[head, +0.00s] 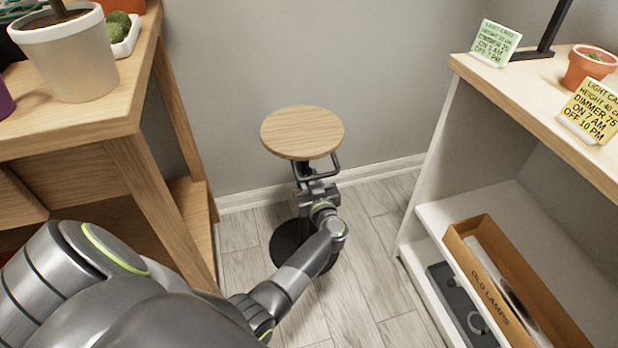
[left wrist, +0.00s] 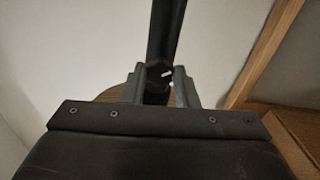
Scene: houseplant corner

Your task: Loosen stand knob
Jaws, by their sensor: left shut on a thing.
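A plant stand with a round wooden top (head: 302,132) stands upright on the floor against the wall. Its dark round base (head: 287,245) is partly covered by my left arm. My left gripper (head: 306,186) is at the stand's post, just below the top. In the left wrist view the dark stand knob (left wrist: 158,72) sits between the two fingers, against the black post (left wrist: 167,30). My left gripper (left wrist: 159,84) is shut on this knob. In the head view the gripper hides the knob. My right gripper is not in view.
A wooden bench (head: 120,113) with a potted plant (head: 67,50) is on the left. A white shelf unit (head: 462,160) is on the right, holding a cardboard box of old lamps (head: 545,325) and light cards (head: 495,43).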

